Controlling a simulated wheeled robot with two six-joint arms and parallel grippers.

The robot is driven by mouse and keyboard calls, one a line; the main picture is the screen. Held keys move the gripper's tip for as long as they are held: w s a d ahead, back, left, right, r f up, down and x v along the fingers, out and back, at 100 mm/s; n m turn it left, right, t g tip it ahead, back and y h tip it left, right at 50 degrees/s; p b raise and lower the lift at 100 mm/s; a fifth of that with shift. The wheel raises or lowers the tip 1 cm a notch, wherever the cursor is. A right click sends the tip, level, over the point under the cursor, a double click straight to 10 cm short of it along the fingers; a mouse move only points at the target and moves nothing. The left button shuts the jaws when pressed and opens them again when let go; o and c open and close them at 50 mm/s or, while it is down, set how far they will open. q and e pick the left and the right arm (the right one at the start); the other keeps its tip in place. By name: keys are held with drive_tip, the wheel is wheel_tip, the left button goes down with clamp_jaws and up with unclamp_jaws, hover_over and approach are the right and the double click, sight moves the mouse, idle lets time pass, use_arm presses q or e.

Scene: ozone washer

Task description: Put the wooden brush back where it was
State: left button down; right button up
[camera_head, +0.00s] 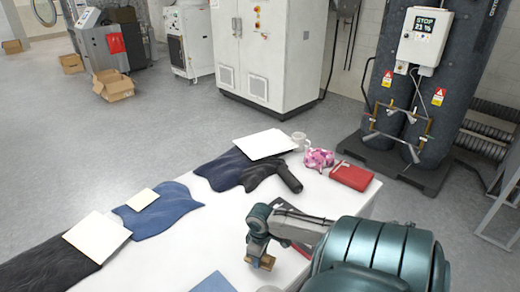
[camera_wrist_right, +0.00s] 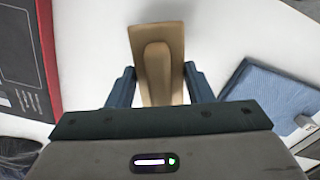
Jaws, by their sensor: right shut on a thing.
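The wooden brush (camera_wrist_right: 157,50) is tan, with a raised rounded handle along its middle. My right gripper (camera_wrist_right: 158,85) is shut on it, with one dark blue finger on each side. In the head view the right gripper (camera_head: 262,252) hangs over the near part of the white table, and a small piece of the brush (camera_head: 266,264) shows at its fingers. Bare white table lies around the brush in the wrist view; I cannot tell how high it is above the surface. My left gripper is not in view.
The white table (camera_head: 190,240) holds dark trousers (camera_head: 228,173), blue jeans (camera_head: 160,212), white sheets (camera_head: 265,144), a mug (camera_head: 299,139), a pink patterned cloth (camera_head: 318,158) and a red box (camera_head: 350,177). A blue folded cloth (camera_wrist_right: 270,90) and a red-edged dark box (camera_wrist_right: 20,65) flank the gripper.

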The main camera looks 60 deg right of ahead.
drive_tip(key=shift+w+d, duration=0.25)
drive_tip(key=shift+d, duration=0.1)
drive_tip(key=shift+f, duration=0.2)
wheel_tip(320, 180, down, 2)
drive_tip(key=shift+p, duration=0.55)
drive_tip(key=shift+f, duration=0.6)
drive_tip(key=shift+f, duration=0.1)
drive_tip(key=o, duration=0.9)
wheel_tip(320, 180, up, 12)
drive_tip(key=shift+r+b, duration=0.1)
drive_tip(key=shift+b, duration=0.75)
